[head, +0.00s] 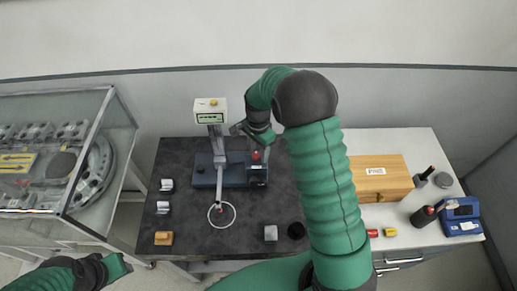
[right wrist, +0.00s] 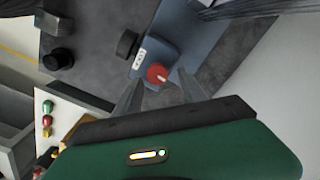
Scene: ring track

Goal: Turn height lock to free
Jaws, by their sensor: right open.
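A red round knob with a pale pointer mark (right wrist: 157,73) sits on the blue-grey instrument base; it also shows in the head view (head: 256,156). A small white label with dark letters (right wrist: 140,57) is beside it, too small to read surely. My right gripper (head: 243,129) is above the instrument. In the right wrist view its two grey fingers (right wrist: 160,88) are apart, with the red knob just beyond and between their tips; contact cannot be told. My left gripper (head: 100,270) is at the lower left, away from the instrument; its jaw state is unclear.
The instrument's upright has a display head (head: 210,111) and a white ring (head: 222,214) in front. Small blocks stand on the dark table (head: 190,233). A wooden box (head: 378,176) is at right, a glass case (head: 60,150) at left. A black knob (right wrist: 127,43) is near the label.

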